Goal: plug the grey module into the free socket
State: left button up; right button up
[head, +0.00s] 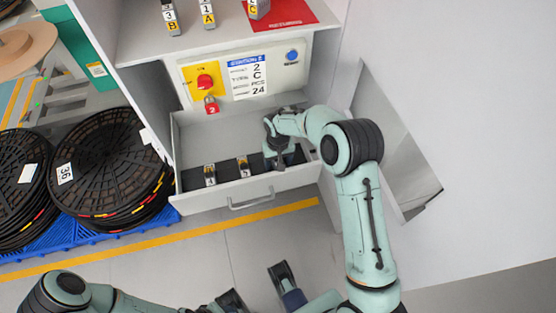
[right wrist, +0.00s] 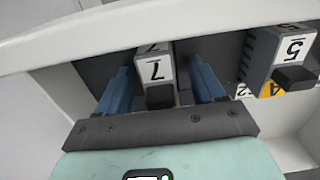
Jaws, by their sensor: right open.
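Small grey modules with white number labels stand in a dark strip in the open drawer (head: 232,196). Two show clearly in the head view, a left one (head: 210,175) and a middle one (head: 243,167). My right gripper (head: 276,160) reaches into the drawer's right part. In the right wrist view its blue fingers (right wrist: 168,85) are open on either side of a grey module labelled 7 (right wrist: 154,72), with gaps visible. A module labelled 5 (right wrist: 289,50) stands to its right. My left gripper is partly seen at the bottom edge; its opening is unclear. I cannot identify a free socket.
Above the drawer, a panel (head: 217,114) carries a red knob, a blue button and a sign reading 2, C, 24. Several modules (head: 208,14) stand on the shelf above, one at a red mat (head: 290,12). Black reels (head: 108,165) stand left.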

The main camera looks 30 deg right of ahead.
pick_arm(q)
jog(key=shift+w+r+p, duration=0.15)
jog(key=shift+r+p, duration=0.35)
jog(key=shift+p, duration=0.05)
jog(key=shift+w+r+p, duration=0.15)
jog(key=shift+r+p, duration=0.35)
pick_arm(e)
notch_tip(320, 180, up, 14)
jog(key=shift+f, duration=0.25)
pick_arm(q)
jog(key=shift+s, duration=0.1)
pick_arm(e)
jog(key=shift+s+f, duration=0.1)
